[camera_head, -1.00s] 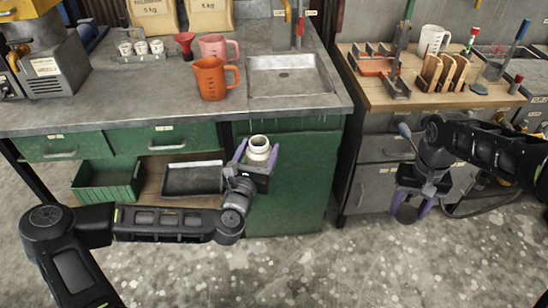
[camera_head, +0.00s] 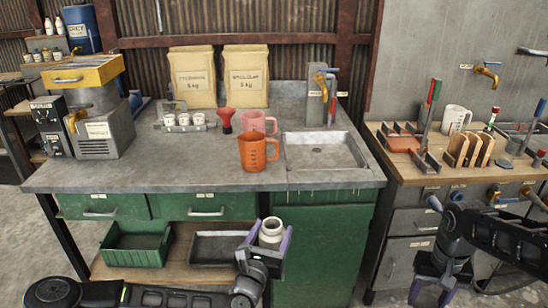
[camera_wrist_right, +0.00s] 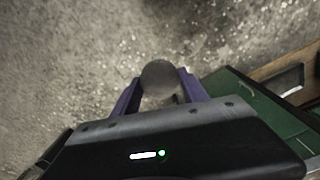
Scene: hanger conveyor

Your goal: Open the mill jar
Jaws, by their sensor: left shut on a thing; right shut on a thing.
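The white mill jar (camera_head: 271,240) is upright in my left gripper (camera_head: 270,230), in front of the green cabinet. Its mouth is uncovered and faces up. The purple fingers are shut on its sides. My right gripper (camera_head: 429,293) hangs low at the right of the head view, pointing down and well apart from the jar. In the right wrist view, the purple fingers of this gripper (camera_wrist_right: 158,90) are shut on a round dark grey piece (camera_wrist_right: 160,77), which looks like the jar's lid. It is held above the floor.
The grey worktop (camera_head: 110,178) holds an orange jug (camera_head: 253,153), a pink jug (camera_head: 257,123), a red funnel (camera_head: 226,119) and a sink (camera_head: 325,155). Below are a green bin (camera_head: 135,250) and a dark tray (camera_head: 215,248). A wooden bench (camera_head: 400,165) stands at right.

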